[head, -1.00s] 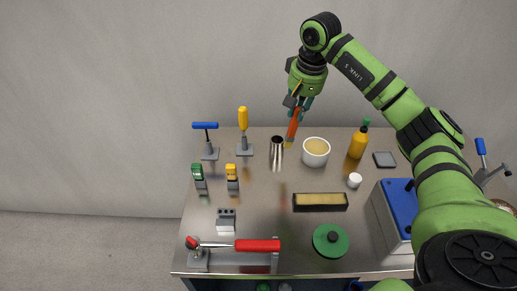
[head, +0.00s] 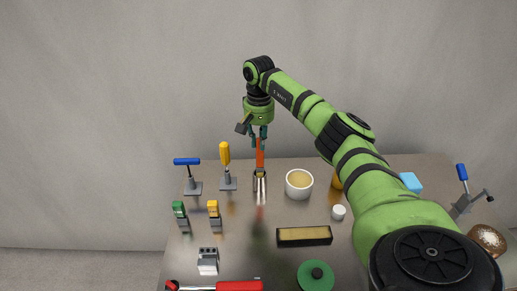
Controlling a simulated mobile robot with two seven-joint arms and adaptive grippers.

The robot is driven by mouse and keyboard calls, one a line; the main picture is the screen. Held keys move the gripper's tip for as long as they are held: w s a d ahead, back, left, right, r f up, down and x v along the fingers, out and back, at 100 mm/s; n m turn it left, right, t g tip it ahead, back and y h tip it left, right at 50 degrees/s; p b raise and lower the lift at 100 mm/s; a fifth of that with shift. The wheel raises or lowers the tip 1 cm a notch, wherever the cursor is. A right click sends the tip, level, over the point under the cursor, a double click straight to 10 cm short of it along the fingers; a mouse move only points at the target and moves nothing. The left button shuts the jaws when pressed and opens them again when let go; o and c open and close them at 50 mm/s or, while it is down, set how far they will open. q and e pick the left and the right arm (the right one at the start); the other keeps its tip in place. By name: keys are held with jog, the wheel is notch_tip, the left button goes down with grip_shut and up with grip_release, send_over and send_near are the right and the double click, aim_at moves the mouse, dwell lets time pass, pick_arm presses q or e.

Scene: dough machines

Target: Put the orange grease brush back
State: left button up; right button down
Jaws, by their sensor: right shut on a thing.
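My right gripper (head: 260,132) is shut on the orange grease brush (head: 260,152) and holds it upright, pointing down. The brush's lower end is at the mouth of a shiny metal cup (head: 260,188) on the table. I cannot tell whether the tip is inside the cup or just above or behind its rim. A white bowl (head: 299,190) with pale yellow contents stands just right of the cup. My left gripper is not in view.
A yellow-handled tool (head: 225,154) and a blue-handled tool (head: 187,162) stand left of the cup. Green (head: 180,212) and yellow (head: 213,210) clamps, a dark tray (head: 304,240) and a small white cup (head: 338,212) are nearer. My right arm hides much of the table's right side.

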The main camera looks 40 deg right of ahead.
aim_at(259, 167)
notch_tip(259, 167, down, 4)
jog(key=shift+r+p, duration=0.25)
jog(key=shift+p, duration=0.3)
jog(key=shift+f, duration=0.25)
jog(key=c, duration=1.6)
grip_release()
jog(key=o, duration=0.4)
notch_tip(259, 167, up, 11)
jog(key=b, duration=0.3)
jog(key=shift+r+b, duration=0.2)
jog(key=shift+b, duration=0.15)
jog(key=shift+r, duration=0.45)
